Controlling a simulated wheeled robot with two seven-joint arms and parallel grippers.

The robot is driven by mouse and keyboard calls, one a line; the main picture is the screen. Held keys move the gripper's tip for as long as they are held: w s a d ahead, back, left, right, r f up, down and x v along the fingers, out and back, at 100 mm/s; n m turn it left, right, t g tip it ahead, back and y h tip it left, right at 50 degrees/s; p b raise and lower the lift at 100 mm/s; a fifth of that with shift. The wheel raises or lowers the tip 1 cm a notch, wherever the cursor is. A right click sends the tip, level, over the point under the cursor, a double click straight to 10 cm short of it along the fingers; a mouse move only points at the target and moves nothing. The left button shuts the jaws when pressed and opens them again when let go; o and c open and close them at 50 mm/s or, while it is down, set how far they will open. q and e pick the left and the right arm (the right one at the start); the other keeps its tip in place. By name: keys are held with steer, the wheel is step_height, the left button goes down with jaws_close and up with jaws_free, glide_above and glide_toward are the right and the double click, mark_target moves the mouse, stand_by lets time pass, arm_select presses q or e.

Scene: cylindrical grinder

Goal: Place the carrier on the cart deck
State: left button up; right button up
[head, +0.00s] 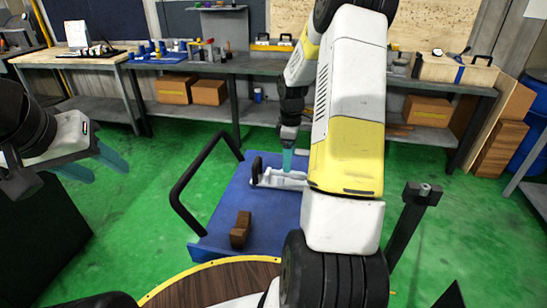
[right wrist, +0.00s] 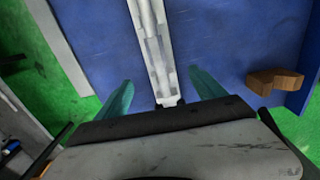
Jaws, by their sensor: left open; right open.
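The carrier (head: 270,180) is a long pale grey-white piece with a dark upright part at its left end. It lies on the blue cart deck (head: 215,215), near the far side. In the right wrist view the carrier (right wrist: 152,45) runs lengthwise between the teal fingers of my right gripper (right wrist: 161,80), with gaps on both sides. My right gripper (head: 288,160) is open, low over the carrier in the head view, and my arm hides the carrier's right end. My left gripper (head: 107,170) is open and empty, left of the cart.
A brown stepped block (head: 240,230) sits on the deck's near part; it also shows in the right wrist view (right wrist: 275,81). The cart's black handle (head: 190,180) rises along its left side. A long workbench (head: 245,66) stands behind. Green floor is clear left of the cart.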

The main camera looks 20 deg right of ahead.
step_height(320, 180, up, 2)
steer(key=shift+r, duration=0.1)
steer(key=s+a+r+m+t, duration=0.1)
steer(key=s+a+r+m, duration=0.2)
steer(key=r, duration=0.7)
steer(key=s+a+r+m+t, duration=0.1)
steer(key=s+a+r+m, duration=0.1)
steer(key=s+a+r, duration=0.2)
steer(key=s+a+r+m+t+y, duration=0.1)
steer(key=s+a+r+m+t, duration=0.1)
steer(key=s, duration=0.8)
steer(key=s+a+r+m+t+y, duration=0.1)
steer(key=s+a+r+m+t, duration=0.1)
steer(key=s+a+r+m, duration=0.2)
steer(key=s+a+r, duration=0.2)
steer(key=s+a, duration=0.1)
steer(key=shift+a, duration=0.2)
steer(key=shift+s+r, duration=0.1)
steer(key=shift+s, duration=0.1)
